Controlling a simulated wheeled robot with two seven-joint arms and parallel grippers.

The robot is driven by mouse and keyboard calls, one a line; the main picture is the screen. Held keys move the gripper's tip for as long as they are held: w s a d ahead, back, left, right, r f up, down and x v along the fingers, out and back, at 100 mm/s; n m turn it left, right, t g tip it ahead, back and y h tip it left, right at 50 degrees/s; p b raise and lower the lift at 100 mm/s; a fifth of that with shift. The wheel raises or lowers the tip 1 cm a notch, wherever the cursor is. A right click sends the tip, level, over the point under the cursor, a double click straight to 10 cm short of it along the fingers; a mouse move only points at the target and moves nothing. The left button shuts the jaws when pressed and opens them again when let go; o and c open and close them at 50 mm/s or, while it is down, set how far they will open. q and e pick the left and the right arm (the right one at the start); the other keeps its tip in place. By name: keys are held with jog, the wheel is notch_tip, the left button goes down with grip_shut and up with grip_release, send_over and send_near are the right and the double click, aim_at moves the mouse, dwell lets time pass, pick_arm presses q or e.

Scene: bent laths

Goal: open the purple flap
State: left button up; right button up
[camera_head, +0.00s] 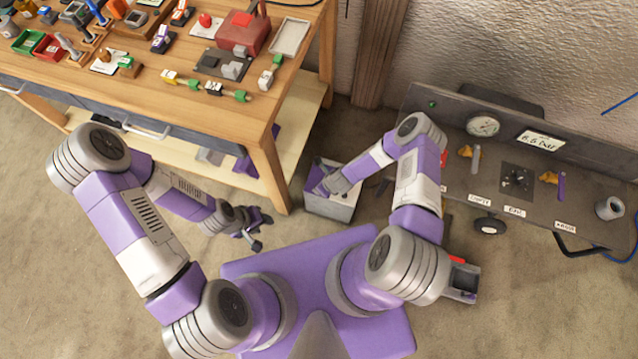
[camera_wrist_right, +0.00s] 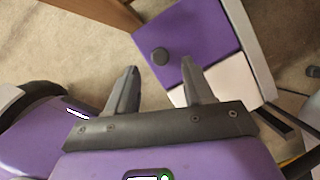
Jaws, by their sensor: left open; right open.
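My left gripper (camera_head: 254,230) is open and empty, low over the floor left of the box.
A wooden workbench (camera_head: 285,110) crowded with small items stands at upper left, its near leg close to the box. A dark panel cart (camera_head: 575,195) with a gauge (camera_head: 483,126) and yellow valves stands at right. Carpet is free at lower left.

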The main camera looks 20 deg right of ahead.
jog(key=shift+b+x, duration=0.7)
jog(key=shift+x, duration=1.3)
grip_shut()
